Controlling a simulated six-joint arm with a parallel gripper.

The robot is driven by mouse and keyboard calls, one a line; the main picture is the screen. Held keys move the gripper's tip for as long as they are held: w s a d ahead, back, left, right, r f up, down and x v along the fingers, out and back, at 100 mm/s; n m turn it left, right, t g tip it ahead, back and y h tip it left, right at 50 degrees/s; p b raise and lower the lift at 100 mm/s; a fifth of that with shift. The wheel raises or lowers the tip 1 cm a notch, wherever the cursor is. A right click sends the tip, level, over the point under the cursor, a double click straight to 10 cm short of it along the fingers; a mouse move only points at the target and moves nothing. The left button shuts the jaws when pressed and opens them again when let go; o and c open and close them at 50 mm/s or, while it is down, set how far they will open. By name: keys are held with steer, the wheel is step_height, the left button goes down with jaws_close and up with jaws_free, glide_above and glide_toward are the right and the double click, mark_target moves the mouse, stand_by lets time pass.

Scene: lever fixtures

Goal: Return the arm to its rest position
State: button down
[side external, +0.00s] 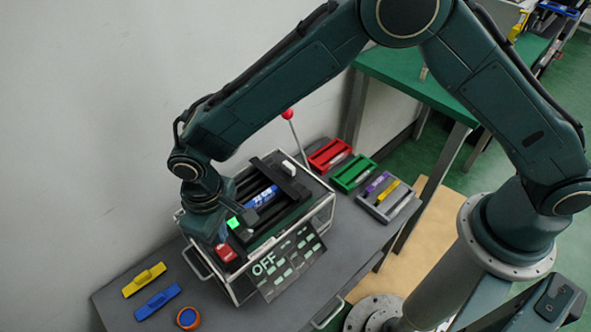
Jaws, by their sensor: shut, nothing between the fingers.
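My gripper (208,230) hangs at the left end of the lever fixture and points down. Its fingers look shut and empty, though they are small and partly hidden against the fixture. The fixture (325,212) is a framed box with dark rails on top, a blue labelled item (261,197) between them and a front panel (287,262) reading "OFF". A lever with a red ball knob (287,114) rises at its back, leaning left. A lit green button (233,223) and a red block (226,253) are close beside my gripper. I cannot tell whether it touches them.
Red (330,155), green (354,173) and grey (389,200) trays stand right of the fixture. A yellow piece (144,280), a blue piece (158,302) and an orange-rimmed round item (188,318) lie at front left. A green-topped table (405,80) stands behind; a wall is at left.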

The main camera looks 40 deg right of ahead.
steer(key=s+d+r+m+t+y, duration=0.1)
steer(key=s+d+r+m+t, duration=0.15)
steer(key=d+r, duration=1.9)
steer(key=s+d+r+m+t, duration=0.1)
steer(key=s+d+r, duration=0.2)
steer(key=s+d, duration=0.4)
steer(key=s+d+r+m+t+h, duration=0.1)
steer(key=s+d+r+m+t, duration=0.1)
steer(key=s+d, duration=0.5)
steer(key=s+r, duration=0.1)
steer(key=s, duration=0.2)
steer(key=shift+s, duration=0.4)
steer(key=shift+w+r+m, duration=0.1)
steer(key=shift+m, duration=0.15)
